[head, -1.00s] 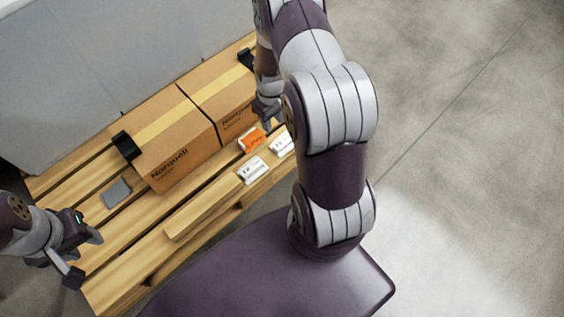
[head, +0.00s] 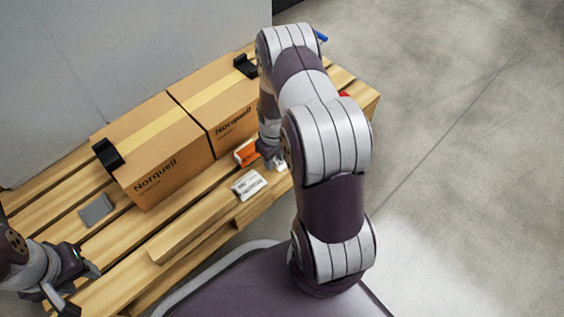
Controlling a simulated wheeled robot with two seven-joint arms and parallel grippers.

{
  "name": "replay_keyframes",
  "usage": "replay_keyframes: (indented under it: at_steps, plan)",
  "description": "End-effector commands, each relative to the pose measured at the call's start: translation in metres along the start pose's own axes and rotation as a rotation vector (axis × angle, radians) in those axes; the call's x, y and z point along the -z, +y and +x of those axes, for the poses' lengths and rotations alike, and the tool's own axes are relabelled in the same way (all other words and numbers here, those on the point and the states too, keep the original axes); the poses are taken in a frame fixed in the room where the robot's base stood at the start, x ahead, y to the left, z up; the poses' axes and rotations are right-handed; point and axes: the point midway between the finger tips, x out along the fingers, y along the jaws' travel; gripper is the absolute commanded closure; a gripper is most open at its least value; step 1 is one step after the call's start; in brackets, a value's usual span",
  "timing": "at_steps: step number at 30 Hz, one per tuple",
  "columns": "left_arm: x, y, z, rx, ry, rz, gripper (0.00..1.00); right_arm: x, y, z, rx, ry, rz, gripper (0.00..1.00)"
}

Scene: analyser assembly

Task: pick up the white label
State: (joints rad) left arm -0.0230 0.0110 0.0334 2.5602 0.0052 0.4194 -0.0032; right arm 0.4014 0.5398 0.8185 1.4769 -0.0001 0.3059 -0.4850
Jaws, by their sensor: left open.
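Two small white labels with dark print lie on the pallet slats in the head view. One white label (head: 248,185) is fully in sight, in front of the boxes. The other white label (head: 281,166) is mostly hidden behind my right gripper (head: 272,160). An orange and white label (head: 246,154) lies just left of that gripper. My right gripper points down close over the partly hidden label; its fingers are too small and covered to tell whether they touch it. My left gripper (head: 80,288) is open and empty at the pallet's near left end.
A grey flat piece (head: 96,210) lies left. A blue thing (head: 321,37) and a red thing (head: 344,94) show behind my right arm.

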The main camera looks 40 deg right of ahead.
Motion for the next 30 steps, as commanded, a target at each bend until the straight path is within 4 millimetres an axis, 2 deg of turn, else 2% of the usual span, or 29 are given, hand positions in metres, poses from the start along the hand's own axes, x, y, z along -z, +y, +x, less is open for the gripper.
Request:
replay_keyframes:
  at_steps: [2, 3, 5, 6, 17, 23, 26, 30]
  plan:
    - [0.000, 0.000, -0.002, 0.000, 0.001, 0.000, 0.57, 0.000, 0.000, -0.002, 0.000, 0.000, 0.000, 0.65]
    - [0.000, 0.000, -0.002, 0.000, 0.001, 0.000, 0.57, 0.000, 0.000, -0.002, 0.000, 0.000, 0.000, 0.78]
    - [0.000, 0.000, -0.002, 0.000, 0.001, 0.000, 0.57, 0.000, 0.000, -0.002, 0.000, 0.000, 0.000, 0.97]
    - [0.001, 0.000, -0.002, 0.000, 0.001, 0.000, 0.57, 0.000, 0.000, -0.002, 0.000, 0.000, 0.000, 1.00]
    - [0.001, 0.000, -0.005, 0.000, 0.001, 0.000, 0.57, 0.000, 0.000, -0.005, 0.000, 0.000, 0.000, 1.00]
    - [0.004, 0.000, -0.030, 0.000, 0.001, 0.000, 0.57, 0.000, 0.000, -0.032, 0.000, 0.000, 0.000, 1.00]
    - [0.006, 0.000, -0.050, 0.000, 0.001, 0.000, 0.57, 0.000, 0.000, -0.056, 0.000, 0.000, 0.000, 1.00]
    - [0.009, 0.000, -0.071, 0.000, 0.001, 0.000, 0.57, -0.032, 0.008, -0.071, 0.002, -0.003, 0.005, 1.00]
